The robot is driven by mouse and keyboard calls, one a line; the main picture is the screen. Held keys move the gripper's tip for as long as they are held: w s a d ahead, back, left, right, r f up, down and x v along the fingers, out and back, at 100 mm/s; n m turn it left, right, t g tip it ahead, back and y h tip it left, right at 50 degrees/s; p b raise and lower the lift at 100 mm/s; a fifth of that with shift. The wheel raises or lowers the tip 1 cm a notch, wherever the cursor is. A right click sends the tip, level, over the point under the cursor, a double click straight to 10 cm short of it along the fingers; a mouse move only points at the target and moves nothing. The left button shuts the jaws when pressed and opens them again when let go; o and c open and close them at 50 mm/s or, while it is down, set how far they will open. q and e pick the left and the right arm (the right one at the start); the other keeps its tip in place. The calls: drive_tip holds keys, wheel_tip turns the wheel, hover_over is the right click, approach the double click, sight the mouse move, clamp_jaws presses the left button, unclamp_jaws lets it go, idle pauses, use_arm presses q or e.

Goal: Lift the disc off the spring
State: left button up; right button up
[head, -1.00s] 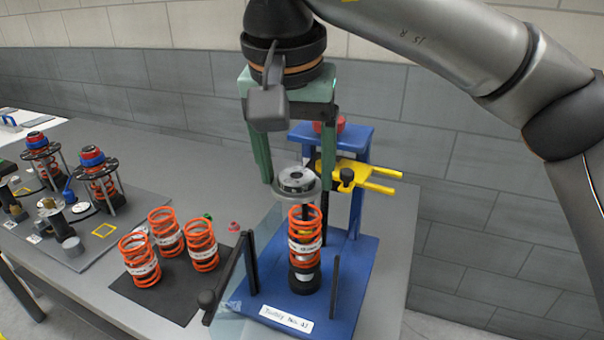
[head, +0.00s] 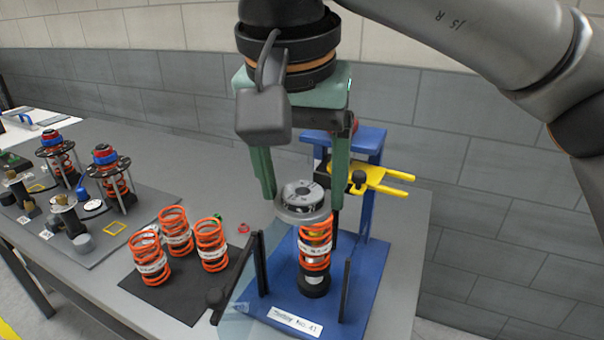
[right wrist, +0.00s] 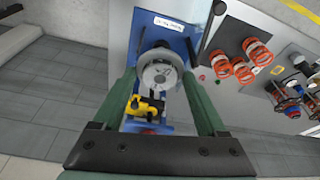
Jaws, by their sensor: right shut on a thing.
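The disc (head: 303,197) is a grey metal ring with a raised, slotted centre. My right gripper (head: 303,203) is shut on it, with its green fingers at either side of the rim. The orange spring (head: 315,246) stands upright on a dark round seat on the blue fixture (head: 372,270). The disc overlaps the spring's top in the head view, so I cannot tell how big the gap is. In the right wrist view, the disc (right wrist: 160,76) sits between the fingers and hides what lies behind it. My left gripper is not in view.
A yellow fork-shaped part (head: 385,180) is on the fixture's rear post. Dark uprights and a clear panel (head: 240,300) stand at its front and left. Several loose orange springs (head: 178,232) stand on a black mat. Assembled spring units (head: 108,175) stand further left.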

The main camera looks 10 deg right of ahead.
sight(301, 213)
drive_tip(key=shift+f+b, duration=0.45)
drive_tip(key=shift+f, duration=0.45)
drive_tip(key=shift+f+b, duration=0.75)
drive_tip(key=shift+f, duration=0.45)
drive_tip(key=shift+f+b, duration=0.5)
drive_tip(key=shift+f, duration=0.3)
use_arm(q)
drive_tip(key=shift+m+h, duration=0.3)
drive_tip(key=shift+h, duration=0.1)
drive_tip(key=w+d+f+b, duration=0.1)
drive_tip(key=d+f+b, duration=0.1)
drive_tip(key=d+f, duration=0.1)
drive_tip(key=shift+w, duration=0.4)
use_arm(e)
wheel_tip(301, 213, down, 4)
drive_tip(key=shift+r, duration=0.1)
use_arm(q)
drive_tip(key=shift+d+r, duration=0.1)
